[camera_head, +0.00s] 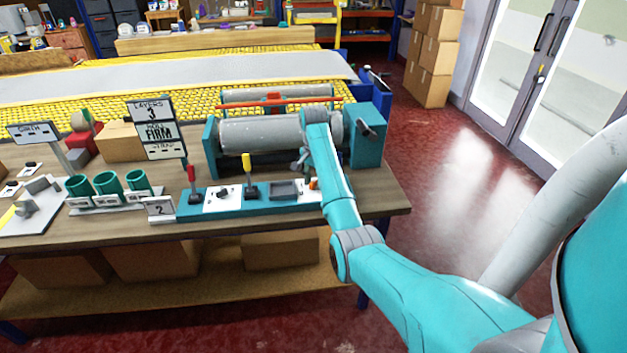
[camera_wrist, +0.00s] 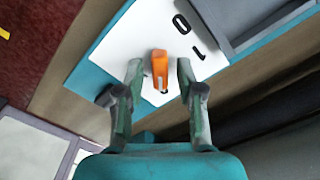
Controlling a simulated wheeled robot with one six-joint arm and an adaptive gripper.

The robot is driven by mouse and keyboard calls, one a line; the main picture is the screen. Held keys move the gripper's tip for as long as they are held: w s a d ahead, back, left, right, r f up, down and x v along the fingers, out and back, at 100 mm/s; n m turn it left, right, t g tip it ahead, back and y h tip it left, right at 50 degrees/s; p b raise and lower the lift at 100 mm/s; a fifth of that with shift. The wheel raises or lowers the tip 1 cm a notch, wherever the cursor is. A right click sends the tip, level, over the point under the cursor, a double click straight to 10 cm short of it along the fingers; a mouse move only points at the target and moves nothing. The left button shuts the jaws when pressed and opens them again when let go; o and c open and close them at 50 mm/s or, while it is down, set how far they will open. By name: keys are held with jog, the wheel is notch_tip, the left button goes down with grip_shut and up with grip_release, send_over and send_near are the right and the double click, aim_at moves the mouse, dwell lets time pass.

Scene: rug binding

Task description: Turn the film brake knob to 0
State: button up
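An orange knob (camera_wrist: 160,66) stands on a white plate (camera_wrist: 135,40) marked 0 and 1 in the wrist view. Both marks lie above and to the right of the knob there. A pale line shows near its lower end. My gripper (camera_wrist: 159,72) is open, with one finger on each side of the knob and gaps visible. In the head view the orange knob (camera_head: 314,184) is at the right end of the teal control strip (camera_head: 265,207), partly behind my arm. A black knob (camera_head: 223,193) sits on another white plate. I cannot read a film brake label.
A red-handled lever (camera_head: 191,174) and a yellow-handled lever (camera_head: 247,163) rise from the strip. A grey roller machine (camera_head: 262,134) stands behind it. Signs (camera_head: 158,132) read 3 and FIRM. Green cups (camera_head: 106,183) stand at left. Red floor is clear at right.

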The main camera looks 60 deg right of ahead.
grip_shut()
